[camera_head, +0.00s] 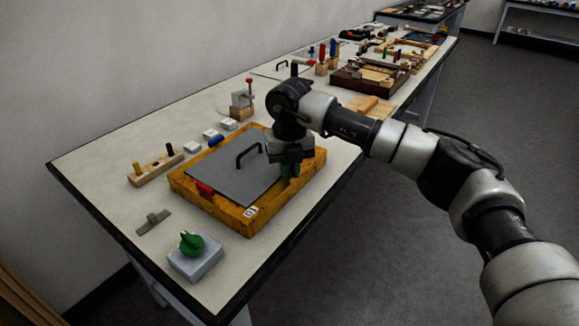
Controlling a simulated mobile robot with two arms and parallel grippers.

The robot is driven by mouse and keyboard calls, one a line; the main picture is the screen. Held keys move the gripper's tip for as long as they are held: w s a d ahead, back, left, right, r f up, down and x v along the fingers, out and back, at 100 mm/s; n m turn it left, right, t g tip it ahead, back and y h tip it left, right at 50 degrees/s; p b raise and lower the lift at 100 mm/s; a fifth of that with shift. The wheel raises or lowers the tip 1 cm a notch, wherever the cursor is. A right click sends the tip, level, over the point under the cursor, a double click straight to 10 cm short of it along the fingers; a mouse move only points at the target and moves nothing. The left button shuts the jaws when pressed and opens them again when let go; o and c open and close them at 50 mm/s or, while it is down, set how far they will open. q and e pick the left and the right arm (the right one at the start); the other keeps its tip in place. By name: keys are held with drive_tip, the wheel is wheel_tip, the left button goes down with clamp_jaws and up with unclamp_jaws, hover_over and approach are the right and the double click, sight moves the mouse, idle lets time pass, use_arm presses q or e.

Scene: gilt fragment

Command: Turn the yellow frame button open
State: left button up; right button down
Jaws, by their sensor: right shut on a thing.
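An orange-yellow wooden frame (258,216) lies on the table, with a grey panel (228,184) in it that carries a black handle (248,153). A red button (205,188) sits at the panel's front left edge. A blue piece (215,141) shows at the back left. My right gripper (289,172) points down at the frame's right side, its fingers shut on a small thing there. The gripper hides that thing, so its colour and angle cannot be told. No yellow button shows clearly. My left gripper is not in view.
A grey block with a green knob (192,243) stands at the front, with a grey metal piece (153,221) nearby. A wooden block with pegs (156,166) is at the left. Wooden trays and tools (370,78) crowd the table's far end.

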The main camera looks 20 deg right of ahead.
sight(290, 171)
drive_tip(key=m, duration=0.4)
drive_tip(key=shift+r+m, duration=0.1)
drive_tip(key=shift+m, duration=0.2)
drive_tip(key=shift+m+p, duration=0.6)
drive_tip(key=shift+m, duration=2)
drive_tip(key=c, duration=1.2)
unclamp_jaws()
drive_tip(key=shift+o, duration=0.2)
wheel_tip(290, 171, up, 11)
drive_tip(key=shift+f, duration=0.2)
